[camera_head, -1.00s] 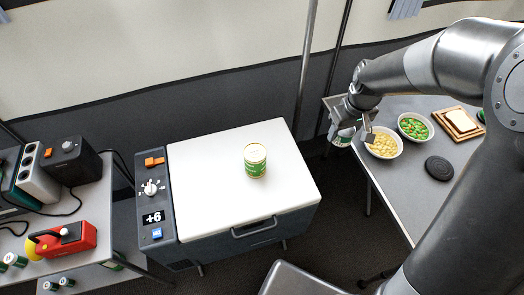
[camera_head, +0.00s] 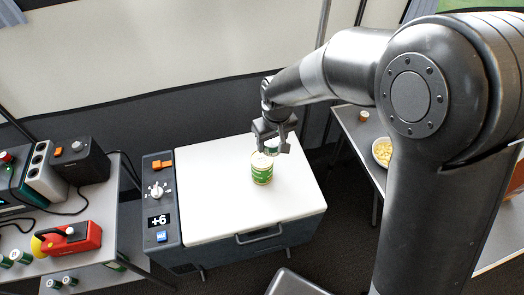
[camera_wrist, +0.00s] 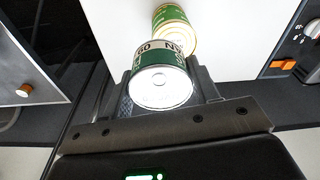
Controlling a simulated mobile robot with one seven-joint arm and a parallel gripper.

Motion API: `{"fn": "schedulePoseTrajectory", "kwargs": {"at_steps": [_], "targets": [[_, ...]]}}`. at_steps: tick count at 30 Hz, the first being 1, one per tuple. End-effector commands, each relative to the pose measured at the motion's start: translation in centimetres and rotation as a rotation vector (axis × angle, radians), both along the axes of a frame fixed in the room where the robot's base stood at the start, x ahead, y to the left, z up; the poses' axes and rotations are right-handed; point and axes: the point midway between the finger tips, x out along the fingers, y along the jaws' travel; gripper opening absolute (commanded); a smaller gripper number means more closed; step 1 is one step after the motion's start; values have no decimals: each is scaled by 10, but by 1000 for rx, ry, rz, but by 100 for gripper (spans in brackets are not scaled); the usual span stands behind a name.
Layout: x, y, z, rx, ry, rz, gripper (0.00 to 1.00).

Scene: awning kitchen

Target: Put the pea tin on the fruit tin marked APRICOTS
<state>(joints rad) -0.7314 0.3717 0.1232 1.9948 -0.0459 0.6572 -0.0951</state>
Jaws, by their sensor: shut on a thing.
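My gripper (camera_head: 273,143) is shut on a tin (camera_wrist: 162,86) with a silver end and a dark green and white label. Its lettering is only partly readable, and in the head view the fingers mostly hide it. A second tin with a green label and pale gold top (camera_head: 262,174) stands upright on the white lid of the cool box. It also shows just beyond the held tin in the wrist view (camera_wrist: 174,19). My gripper is over or slightly behind this standing tin in the head view; I cannot tell whether the tins touch. I cannot read APRICOTS on it.
The cool box lid (camera_head: 213,205) is otherwise clear, with a control panel (camera_head: 159,200) along its left side. A left table holds a red device (camera_head: 72,238) and several small tins. A right table carries a bowl of pale food (camera_head: 382,152), partly hidden by my arm.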

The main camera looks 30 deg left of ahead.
Motion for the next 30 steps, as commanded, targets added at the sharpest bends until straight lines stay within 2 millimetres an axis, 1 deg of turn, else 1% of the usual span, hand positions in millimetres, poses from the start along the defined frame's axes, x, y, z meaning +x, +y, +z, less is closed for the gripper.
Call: {"fn": "schedulePoseTrajectory", "kwargs": {"at_steps": [1,3,7,11,15,18,25,29,30], "targets": [[-3,10,-6,-1,0,3,28],[-6,19,-12,-1,0,2,28],[-8,28,-17,-1,-1,1,28],[-8,29,-26,-1,0,-1,28],[-9,28,-48,-3,2,0,28],[-8,28,-57,0,0,-1,28],[-8,28,-58,1,0,-1,28],[-8,28,-61,0,0,-1,28],[-8,28,-61,0,0,-1,58]]}}
